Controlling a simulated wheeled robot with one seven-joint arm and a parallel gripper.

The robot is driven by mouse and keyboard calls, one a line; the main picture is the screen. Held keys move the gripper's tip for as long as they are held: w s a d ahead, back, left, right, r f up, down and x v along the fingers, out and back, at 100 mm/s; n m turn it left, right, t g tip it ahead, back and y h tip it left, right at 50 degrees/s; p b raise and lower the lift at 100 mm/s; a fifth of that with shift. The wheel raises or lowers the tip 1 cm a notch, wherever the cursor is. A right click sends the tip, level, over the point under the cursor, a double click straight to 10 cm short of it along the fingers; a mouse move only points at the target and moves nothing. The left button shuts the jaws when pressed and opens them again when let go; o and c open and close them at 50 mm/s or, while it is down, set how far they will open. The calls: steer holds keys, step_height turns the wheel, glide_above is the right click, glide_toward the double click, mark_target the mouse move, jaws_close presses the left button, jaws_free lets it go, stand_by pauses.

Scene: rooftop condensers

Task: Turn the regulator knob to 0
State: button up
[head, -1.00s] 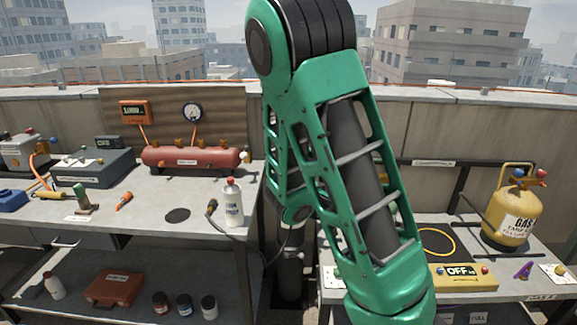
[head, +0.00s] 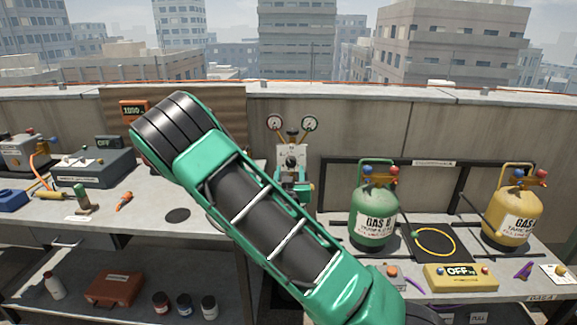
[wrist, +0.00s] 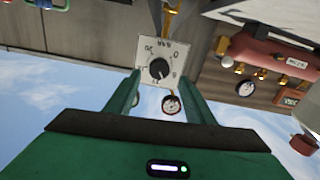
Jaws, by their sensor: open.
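The regulator is a pale square panel (head: 291,158) with a dark round knob (head: 291,162), standing behind the gap between the two benches. Two round gauges sit above it. In the wrist view, which is upside down, the panel (wrist: 150,50) carries a dial marked with numbers and "BAR" around the black knob (wrist: 159,69). A 0 shows to the knob's upper right there. I cannot read the knob's pointer surely. My gripper (wrist: 158,82) is open, its fingers on either side of the knob in this view. Contact cannot be told. In the head view my gripper (head: 293,188) is just below the knob.
A green gas cylinder (head: 374,215) stands right of the regulator, and a yellow one (head: 512,217) farther right. A yellow box reading OFF (head: 460,277) sits at the right bench's front. My arm crosses the middle, hiding part of the left bench.

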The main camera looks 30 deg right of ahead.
mark_target(290, 163)
steer(key=x, duration=0.7)
steer(key=shift+c, duration=0.3)
steer(key=c, duration=1)
